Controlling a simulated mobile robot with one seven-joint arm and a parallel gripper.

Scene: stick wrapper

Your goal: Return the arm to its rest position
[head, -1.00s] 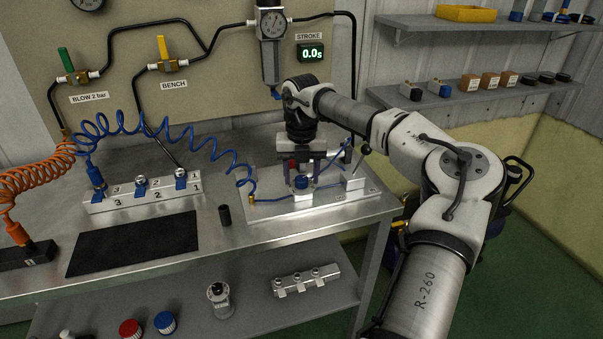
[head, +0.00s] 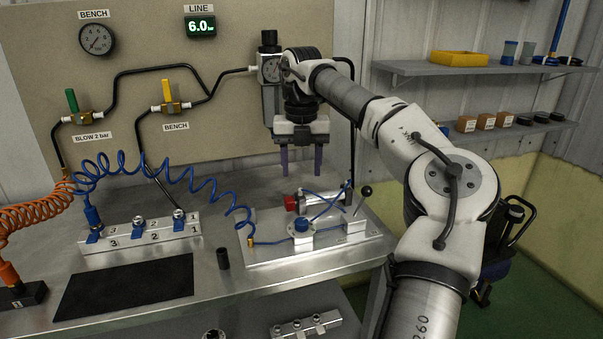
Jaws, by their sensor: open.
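My gripper (head: 302,168) hangs fingers down above the back part of the workbench (head: 225,270). Its two dark fingers are apart, with nothing between them. It is above and behind the metal fixture plate (head: 300,257), clear of it. On the plate stand a silver cylinder with a red end (head: 292,203), a blue round fitting (head: 301,225) and a lever with a black knob (head: 366,191). My arm reaches in from the lower right and bends at the elbow.
A pressure regulator (head: 269,68) on the back panel is close behind my gripper. A blue coiled hose (head: 205,183) runs from the numbered manifold (head: 140,237) to the plate. Shelves (head: 480,68) hang at right.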

